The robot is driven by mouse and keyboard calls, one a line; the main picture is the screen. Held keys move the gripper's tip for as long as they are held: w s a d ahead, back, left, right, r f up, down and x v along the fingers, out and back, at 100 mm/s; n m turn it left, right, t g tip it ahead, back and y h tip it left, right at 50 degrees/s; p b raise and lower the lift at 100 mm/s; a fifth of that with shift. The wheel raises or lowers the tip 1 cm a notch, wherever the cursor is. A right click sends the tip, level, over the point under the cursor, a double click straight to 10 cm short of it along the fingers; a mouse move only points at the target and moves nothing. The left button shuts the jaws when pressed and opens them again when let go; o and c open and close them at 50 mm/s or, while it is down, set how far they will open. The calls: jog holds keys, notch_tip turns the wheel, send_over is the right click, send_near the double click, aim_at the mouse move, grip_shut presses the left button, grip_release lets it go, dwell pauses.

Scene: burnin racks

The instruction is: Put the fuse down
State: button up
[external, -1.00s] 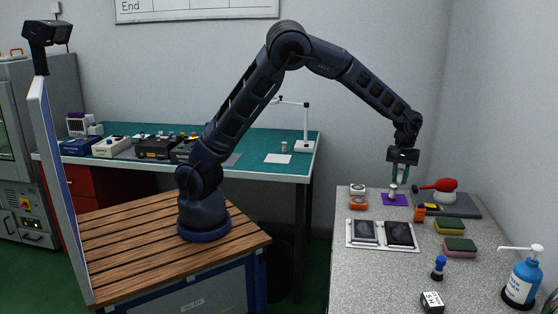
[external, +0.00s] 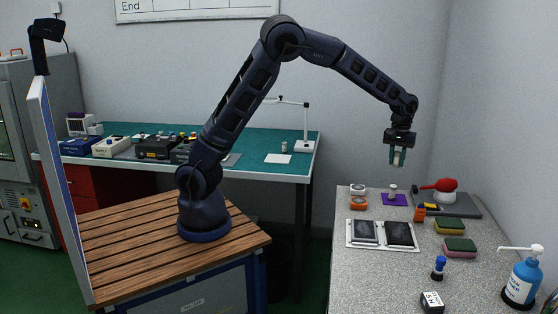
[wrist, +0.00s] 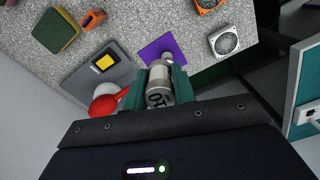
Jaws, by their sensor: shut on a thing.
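The fuse (wrist: 159,80), a silver cylinder with dark print on its near end, is between the green fingers of my gripper (wrist: 157,84) in the wrist view. My gripper (external: 398,155) is shut on it and holds it in the air above the back of the grey speckled counter (external: 355,285). In the external view the fuse (external: 397,158) shows as a pale piece between the fingers. Below, a purple mat (external: 400,201) lies on the counter with another small silver cylinder (external: 392,191) standing on it; both also show in the wrist view.
A grey board (external: 462,211) with a red-and-white item (external: 442,188) is right of the mat. Two small fans (external: 357,190), a white tray (external: 352,244), sponges (external: 456,226) and a blue pump bottle (external: 522,282) share the counter. Bare counter shows at the front left.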

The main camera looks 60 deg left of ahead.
jog(key=w+a+f+m, duration=0.2)
jog(key=a+f, duration=0.6)
jog(key=a, duration=0.3)
jog(key=w+a+f+m, duration=0.1)
jog(key=a+f, duration=0.6)
jog(key=a, duration=0.4)
jog(key=w+a+f+m, duration=0.2)
jog(key=a+f, duration=0.6)
jog(key=a, duration=0.4)
jog(key=s+a+r+n, duration=0.1)
jog(key=s+a+r, duration=0.1)
jog(key=a+r, duration=0.35)
jog(key=s+a+r+n, duration=0.1)
jog(key=a+r, duration=0.1)
jog(key=a, duration=0.7)
notch_tip(320, 180, up, 17)
jog(key=n, duration=0.5)
send_over(231, 162)
jog(key=f, duration=1.9)
jog(key=shift+a+f, duration=0.2)
jog(key=shift+a, duration=0.05)
